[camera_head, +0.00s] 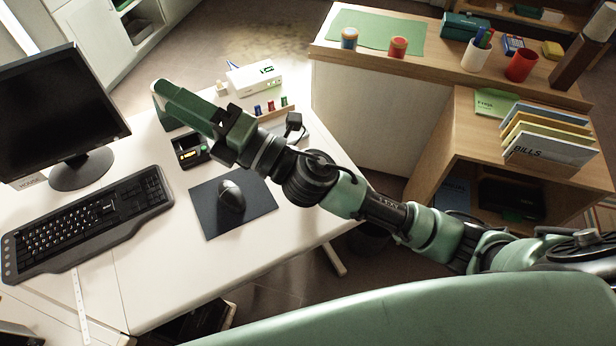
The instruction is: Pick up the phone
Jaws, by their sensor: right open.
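A small black device with a lit display (191,151), which looks like the phone, lies on the white desk (180,260), left of the middle. My right gripper (163,103) reaches in from the right over the desk and is open. Its green fingers point to the upper left, just above the device in the picture. The gripper's dark body borders the device's upper right side and may hide part of it. I cannot tell the height between them. I see nothing held. My left gripper is not in view.
A monitor (55,110) and black keyboard (85,222) stand at the left. A mouse (231,196) rests on a dark pad (215,222) below my arm. A white box (255,77) stands at the desk's back. A wooden shelf (440,150) with folders is at the right.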

